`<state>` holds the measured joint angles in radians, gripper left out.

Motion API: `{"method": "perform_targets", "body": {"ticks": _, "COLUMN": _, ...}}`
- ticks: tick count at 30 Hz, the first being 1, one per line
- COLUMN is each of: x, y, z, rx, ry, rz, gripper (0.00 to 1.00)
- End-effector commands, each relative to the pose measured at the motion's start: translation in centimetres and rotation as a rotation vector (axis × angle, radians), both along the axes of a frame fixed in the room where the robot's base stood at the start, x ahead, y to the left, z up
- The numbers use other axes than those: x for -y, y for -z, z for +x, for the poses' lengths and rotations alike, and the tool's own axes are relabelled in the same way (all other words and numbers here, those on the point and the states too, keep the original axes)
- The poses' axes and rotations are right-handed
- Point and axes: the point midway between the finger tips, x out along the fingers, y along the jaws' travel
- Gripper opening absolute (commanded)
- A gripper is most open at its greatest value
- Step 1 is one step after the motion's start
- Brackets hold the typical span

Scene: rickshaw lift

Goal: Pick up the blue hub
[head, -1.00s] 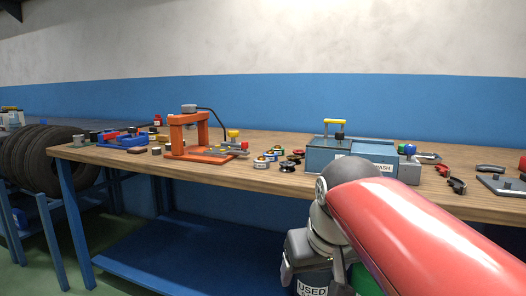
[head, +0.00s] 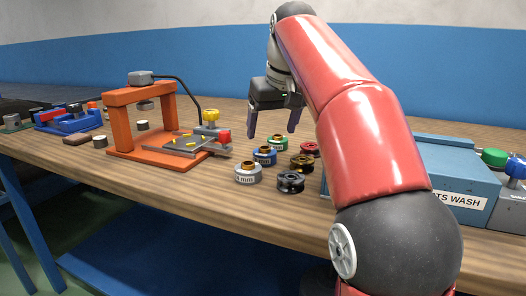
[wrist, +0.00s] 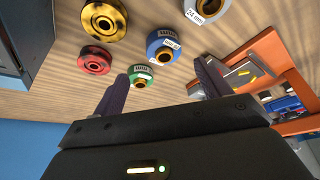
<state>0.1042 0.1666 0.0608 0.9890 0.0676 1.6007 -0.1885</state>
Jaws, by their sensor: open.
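The blue hub (head: 265,155) is a short blue and grey ring on the wooden bench, between a green hub (head: 278,143) and a grey one (head: 248,172). In the wrist view the blue hub (wrist: 164,45) lies beyond the fingertips, nearly centred between them, with a printed label on its side. My gripper (head: 272,136) is open and empty, pointing down above the bench near the hubs. In the wrist view the gripper (wrist: 160,78) has its two dark fingers apart, with the green hub (wrist: 140,78) showing between them.
Gold (head: 302,163), black (head: 290,181) and red (head: 310,149) spools lie right of the hubs. An orange press (head: 155,150) stands to the left. A blue parts-wash box (head: 455,180) stands at right, behind my arm. Bare bench (head: 205,205) lies in front.

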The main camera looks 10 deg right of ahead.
Motion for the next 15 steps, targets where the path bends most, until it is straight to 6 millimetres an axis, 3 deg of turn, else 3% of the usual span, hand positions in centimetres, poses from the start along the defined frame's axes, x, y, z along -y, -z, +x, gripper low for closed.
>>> {"method": "perform_targets", "body": {"ticks": 15, "x": -1.1, "y": 5.9, "z": 2.5, "rx": -0.003, "ry": -0.001, "rz": 0.0, "gripper": 0.76}}
